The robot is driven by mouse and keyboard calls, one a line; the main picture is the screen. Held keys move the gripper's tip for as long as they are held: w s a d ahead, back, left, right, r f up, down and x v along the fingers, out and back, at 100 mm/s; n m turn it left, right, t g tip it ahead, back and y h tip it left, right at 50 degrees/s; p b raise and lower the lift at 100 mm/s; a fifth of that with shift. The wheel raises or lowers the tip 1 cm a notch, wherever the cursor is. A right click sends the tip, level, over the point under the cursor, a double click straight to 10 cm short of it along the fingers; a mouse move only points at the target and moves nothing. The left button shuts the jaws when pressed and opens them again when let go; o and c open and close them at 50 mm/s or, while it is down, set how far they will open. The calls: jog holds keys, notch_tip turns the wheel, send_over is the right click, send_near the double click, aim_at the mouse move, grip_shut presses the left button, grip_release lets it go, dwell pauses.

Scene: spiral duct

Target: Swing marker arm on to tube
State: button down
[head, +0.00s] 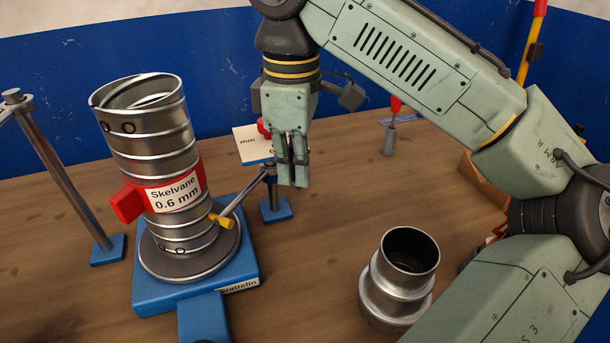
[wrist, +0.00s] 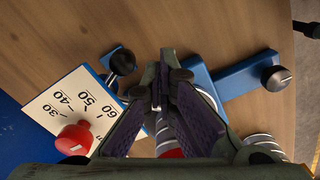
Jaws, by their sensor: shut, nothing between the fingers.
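The ribbed metal tube (head: 168,137) stands slightly tilted on a round plate on a blue base (head: 150,293). It carries a red collar with a "Skelvane 0.6 mm" label. The marker arm (head: 243,195) is a thin rod from a post on a blue foot (head: 275,209). Its yellow tip (head: 222,220) overlaps the tube's lower right edge in the head view; I cannot tell whether it touches. My gripper (head: 294,184) points down, shut and empty, just right of the post's top. In the wrist view its fingertips (wrist: 168,78) are together, and the rod is not clearly visible.
A scale card (wrist: 68,105) with a red knob (wrist: 73,138) is beside the post. A stepped metal coupling (head: 398,280) stands at front right. A slanted metal post (head: 65,180) is left of the tube. Bare wood lies between my gripper and the coupling.

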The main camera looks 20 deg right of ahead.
jog(key=shift+r, duration=1.95)
jog(key=shift+s, duration=0.1)
